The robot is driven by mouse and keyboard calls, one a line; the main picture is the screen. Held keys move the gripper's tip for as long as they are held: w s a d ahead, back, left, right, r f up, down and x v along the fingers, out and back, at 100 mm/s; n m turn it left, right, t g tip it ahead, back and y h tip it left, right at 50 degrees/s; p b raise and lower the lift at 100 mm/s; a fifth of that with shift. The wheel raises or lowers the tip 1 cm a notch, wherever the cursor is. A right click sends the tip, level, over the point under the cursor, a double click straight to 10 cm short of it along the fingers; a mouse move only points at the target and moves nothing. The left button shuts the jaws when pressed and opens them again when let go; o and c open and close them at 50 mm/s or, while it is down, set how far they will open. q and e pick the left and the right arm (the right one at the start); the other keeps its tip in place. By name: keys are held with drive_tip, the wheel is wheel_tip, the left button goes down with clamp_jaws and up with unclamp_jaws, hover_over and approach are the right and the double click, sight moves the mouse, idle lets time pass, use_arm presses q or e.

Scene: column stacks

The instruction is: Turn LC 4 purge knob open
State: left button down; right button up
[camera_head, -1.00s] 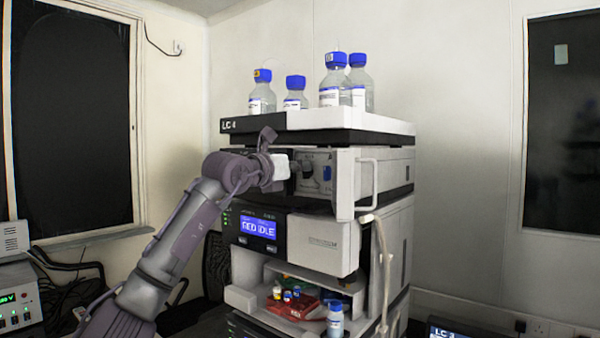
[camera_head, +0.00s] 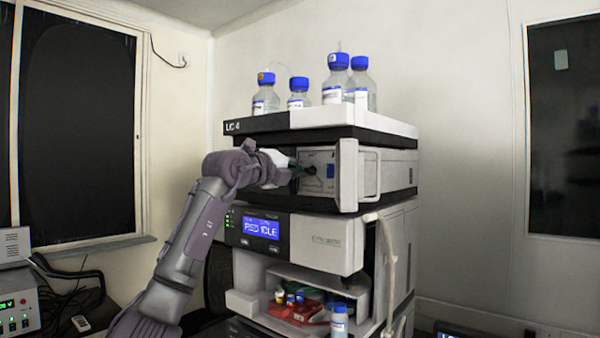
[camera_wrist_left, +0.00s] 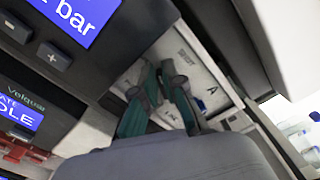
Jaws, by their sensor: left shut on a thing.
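The LC 4 stack (camera_head: 233,127) stands in the middle of the head view, with its name on the top tray's front edge. The purge knob (camera_head: 311,171) is a small dark round part on the light panel of the upper module, behind an open door. My left gripper (camera_head: 300,169) reaches in from the left and is shut on the knob. In the left wrist view its green fingers (camera_wrist_left: 160,82) point at the light panel (camera_wrist_left: 198,72), marked with an "A". The fingers largely hide the knob there. My right gripper is in neither view.
The open white door (camera_head: 347,176) with its handle (camera_head: 372,174) stands just right of the knob. Several blue-capped bottles (camera_head: 335,92) stand on top. Below are a lit display (camera_head: 262,228) and an open bay with vials (camera_head: 290,299).

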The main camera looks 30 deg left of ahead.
use_arm(q)
drive_tip(key=shift+a+f+n+b, duration=0.15)
drive_tip(key=shift+n+b, duration=0.25)
drive_tip(key=shift+n, duration=1.1)
drive_tip(key=c, duration=1.3)
unclamp_jaws()
drive_tip(key=shift+o, duration=0.2)
drive_tip(key=shift+s, duration=0.1)
drive_tip(key=s+a, duration=0.1)
drive_tip(key=s, duration=1.1)
drive_tip(key=shift+w, duration=0.1)
